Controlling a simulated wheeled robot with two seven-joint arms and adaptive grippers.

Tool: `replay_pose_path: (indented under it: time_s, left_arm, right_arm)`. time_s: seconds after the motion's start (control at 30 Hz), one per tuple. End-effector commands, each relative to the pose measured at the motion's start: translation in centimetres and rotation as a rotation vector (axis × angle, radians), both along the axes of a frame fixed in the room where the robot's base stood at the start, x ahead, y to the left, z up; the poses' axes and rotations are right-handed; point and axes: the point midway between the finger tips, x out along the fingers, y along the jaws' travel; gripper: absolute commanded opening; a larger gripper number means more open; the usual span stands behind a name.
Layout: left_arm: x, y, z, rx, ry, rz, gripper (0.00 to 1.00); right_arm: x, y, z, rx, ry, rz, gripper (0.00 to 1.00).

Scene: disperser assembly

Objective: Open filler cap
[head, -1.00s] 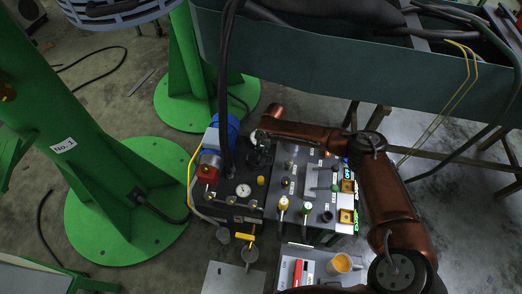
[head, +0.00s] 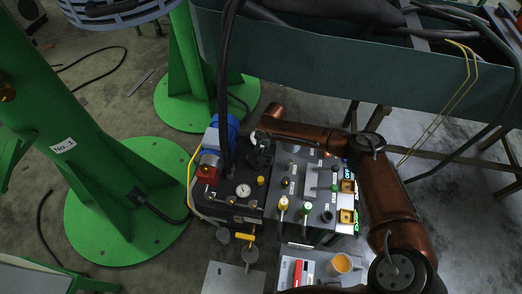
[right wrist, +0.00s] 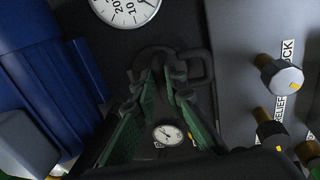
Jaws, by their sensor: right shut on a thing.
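My right gripper (head: 260,154) reaches over the top of the machine from the right in the head view, close to the blue motor. In the right wrist view its two green-padded fingers (right wrist: 164,85) are closed on a dark piece with a loop-shaped handle (right wrist: 201,66), which I take to be the filler cap. The cap is dark against a dark panel, and the fingers hide part of it. I cannot tell whether it is seated or lifted. My left gripper is not in view.
A blue motor (right wrist: 45,75) stands close on the left of the right gripper. Green columns (head: 85,140) stand at left. A dark green beam (head: 320,55) runs behind.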

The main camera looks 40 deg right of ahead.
Motion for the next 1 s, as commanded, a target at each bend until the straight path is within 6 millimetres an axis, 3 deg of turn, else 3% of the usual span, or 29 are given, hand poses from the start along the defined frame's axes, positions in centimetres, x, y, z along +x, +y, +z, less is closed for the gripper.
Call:
replay_pose_path:
  time_s: [0.6,1.0]
  left_arm:
    - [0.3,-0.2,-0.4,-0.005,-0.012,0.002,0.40]
    - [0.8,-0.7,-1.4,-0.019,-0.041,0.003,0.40]
  right_arm:
    - [2.3,2.3,1.7,0.011,-0.016,0.006,0.00]
    - [3.1,3.1,1.5,0.005,0.000,0.003,0.00]
